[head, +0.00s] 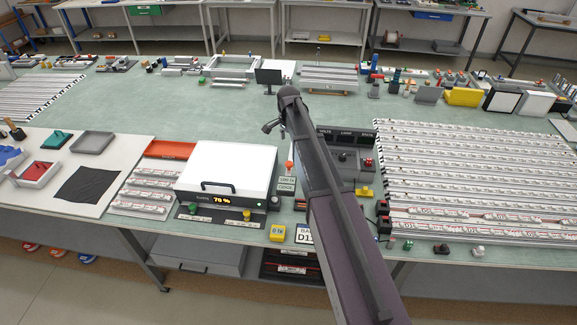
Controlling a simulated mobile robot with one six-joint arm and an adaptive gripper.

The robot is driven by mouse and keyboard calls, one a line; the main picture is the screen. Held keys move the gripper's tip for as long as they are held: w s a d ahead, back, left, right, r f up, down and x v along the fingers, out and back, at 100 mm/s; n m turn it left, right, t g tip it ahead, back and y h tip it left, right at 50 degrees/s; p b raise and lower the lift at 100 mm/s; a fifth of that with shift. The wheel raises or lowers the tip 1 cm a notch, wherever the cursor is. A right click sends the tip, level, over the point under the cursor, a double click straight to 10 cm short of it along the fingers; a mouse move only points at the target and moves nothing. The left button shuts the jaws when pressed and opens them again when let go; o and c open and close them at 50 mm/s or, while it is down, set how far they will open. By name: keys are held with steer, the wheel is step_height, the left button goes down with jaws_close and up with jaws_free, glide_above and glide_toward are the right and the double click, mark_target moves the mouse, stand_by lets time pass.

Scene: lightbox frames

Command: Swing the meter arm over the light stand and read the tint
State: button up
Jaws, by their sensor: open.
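My gripper (267,127) is small in the head view, at the far end of my dark arm, over the bare green bench top. It is open, and nothing shows between its fingers. A white-topped box (232,163) with a black handle and an orange readout (219,200), which seems to say 70 %, sits left of my arm; it may be the light stand. A grey console (348,158) with labelled sections, including one like LAMP, stands just right of my arm, which hides part of it. I cannot pick out the meter arm.
Rows of labelled white strips (470,170) fill the right side. A white board (110,165) with a red tray (38,173), a grey tray (92,142) and a black cloth (87,185) lies left. A dark monitor (268,77) stands behind. The green bench middle is clear.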

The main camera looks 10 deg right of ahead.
mark_target(289, 163)
steer(key=shift+f+b, duration=5.15)
steer(key=shift+f, duration=0.35)
steer(key=shift+c, duration=0.2)
jaws_close()
